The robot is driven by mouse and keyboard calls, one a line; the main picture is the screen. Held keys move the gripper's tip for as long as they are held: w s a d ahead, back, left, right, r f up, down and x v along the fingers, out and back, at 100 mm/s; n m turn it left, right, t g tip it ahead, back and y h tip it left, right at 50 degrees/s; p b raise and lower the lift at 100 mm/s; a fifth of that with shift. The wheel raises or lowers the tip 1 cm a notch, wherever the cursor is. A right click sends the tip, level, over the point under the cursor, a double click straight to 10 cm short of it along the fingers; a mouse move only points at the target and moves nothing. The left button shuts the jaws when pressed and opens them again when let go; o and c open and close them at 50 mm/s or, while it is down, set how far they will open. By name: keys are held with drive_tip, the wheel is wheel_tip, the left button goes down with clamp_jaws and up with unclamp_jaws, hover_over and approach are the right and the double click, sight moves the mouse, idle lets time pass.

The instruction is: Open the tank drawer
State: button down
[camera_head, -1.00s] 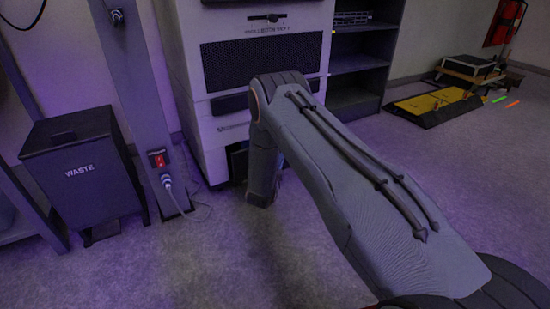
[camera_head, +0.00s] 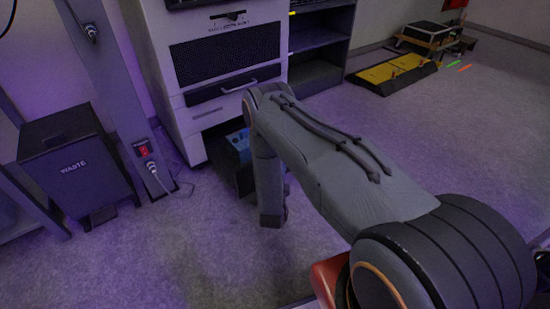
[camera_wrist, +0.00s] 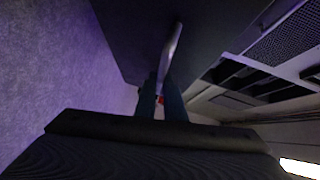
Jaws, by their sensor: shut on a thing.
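The tank drawer (camera_head: 226,177) is a dark box low in the white machine, pulled out towards me in the head view. A blue thing (camera_head: 239,146) shows inside it. My arm hides part of the drawer and its front. In the wrist view the dark drawer front (camera_wrist: 125,35) fills the upper middle, with a pale bar handle (camera_wrist: 174,42) on it. My gripper (camera_wrist: 161,82) is shut on the handle, its two fingers close on either side of the bar's near end. The gripper is hidden in the head view.
The white machine (camera_head: 160,65) stands behind the drawer. Dark shelves (camera_head: 318,40) are right of the machine. The carpet (camera_head: 170,255) in front is clear.

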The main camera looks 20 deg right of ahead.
drive_tip(key=shift+s+d+p, duration=0.25)
drive_tip(key=shift+s+p, duration=0.1)
drive_tip(key=shift+s, duration=0.4)
drive_tip(key=shift+s+d+p, duration=0.2)
drive_tip(key=shift+s+p, duration=0.1)
drive_tip(key=shift+s, duration=0.4)
drive_tip(key=c, duration=1.8)
unclamp_jaws()
drive_tip(key=shift+c, duration=0.2)
drive_tip(key=shift+a, duration=0.1)
drive_tip(key=p+v, duration=0.2)
drive_tip(key=v, duration=0.5)
drive_tip(key=shift+s, duration=0.3)
drive_tip(key=shift+s+a, duration=0.1)
drive_tip(key=shift+a, duration=0.1)
